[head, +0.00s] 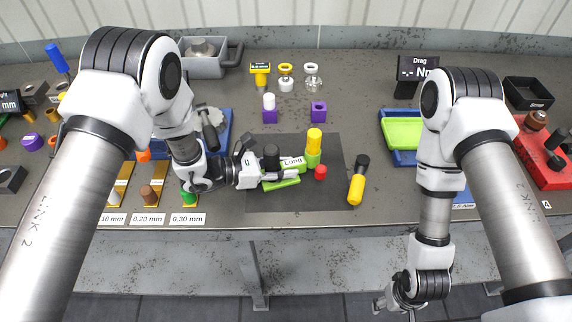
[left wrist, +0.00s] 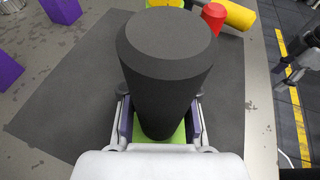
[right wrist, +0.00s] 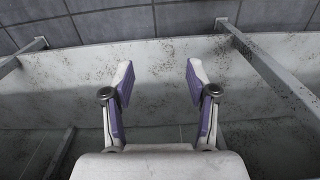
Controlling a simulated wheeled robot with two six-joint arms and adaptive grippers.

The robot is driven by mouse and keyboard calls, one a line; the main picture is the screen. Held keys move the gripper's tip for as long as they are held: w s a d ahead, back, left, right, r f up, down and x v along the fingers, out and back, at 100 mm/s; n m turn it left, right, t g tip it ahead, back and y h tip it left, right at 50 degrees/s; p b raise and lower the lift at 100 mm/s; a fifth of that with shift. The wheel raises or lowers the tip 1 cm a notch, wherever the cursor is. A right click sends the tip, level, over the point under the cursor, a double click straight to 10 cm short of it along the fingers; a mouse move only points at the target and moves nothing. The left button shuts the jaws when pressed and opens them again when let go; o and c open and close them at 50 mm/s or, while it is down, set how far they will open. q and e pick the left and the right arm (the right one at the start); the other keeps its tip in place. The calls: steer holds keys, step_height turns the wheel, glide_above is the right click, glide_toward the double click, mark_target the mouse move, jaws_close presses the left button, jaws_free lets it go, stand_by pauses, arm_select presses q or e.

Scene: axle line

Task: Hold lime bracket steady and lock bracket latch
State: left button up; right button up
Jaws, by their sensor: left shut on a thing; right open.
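The lime bracket (head: 282,184) lies on the dark mat, partly hidden by my left gripper. A black cylinder (head: 271,154) stands upright at the bracket's left end and hides much of it in the left wrist view (left wrist: 165,70). My left gripper (head: 260,174) is shut on the bracket; its fingers flank the lime part (left wrist: 178,135) at the cylinder's base. A yellow cylinder (head: 314,139) stands on a lime section, with a red piece (head: 321,172) beside it. I cannot tell which part is the latch. My right gripper (right wrist: 160,85) is open and empty, in front of the bench edge.
A yellow tool with a black end (head: 357,182) lies at the mat's (head: 335,195) right edge. Two purple blocks (head: 318,112) stand behind the mat. A blue tray with a lime piece (head: 401,133) is at right. The bench front (right wrist: 160,60) faces my right gripper.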

steer(key=shift+w+d+r, duration=0.2)
steer(key=c, duration=0.6)
steer(key=w+r+m, duration=0.1)
steer(key=d+r+m, duration=0.1)
steer(key=m, duration=0.1)
steer(key=w+d+r+m, duration=0.1)
steer(key=shift+w+d+r+g+h, duration=0.1)
steer(key=shift+w+d+g+h, duration=0.1)
steer(key=shift+w+g+h, duration=0.1)
jaws_close()
steer(key=w+a+r+m+t+y, duration=0.1)
steer(key=w+a+r+m+y, duration=0.1)
steer(key=w+r+m, duration=0.3)
steer(key=w+a+r+m+t+y, duration=0.2)
steer(key=w+r+m, duration=0.3)
steer(key=r+m, duration=0.3)
steer(key=w+a+r+m+t+y, duration=0.1)
steer(key=w+r+m+y, duration=0.3)
steer(key=r, duration=0.7)
steer(key=shift+w+a+r+m+t, duration=0.4)
steer(key=shift+w+m, duration=0.35)
steer(key=shift+m, duration=0.45)
steer(key=shift+f, duration=0.1)
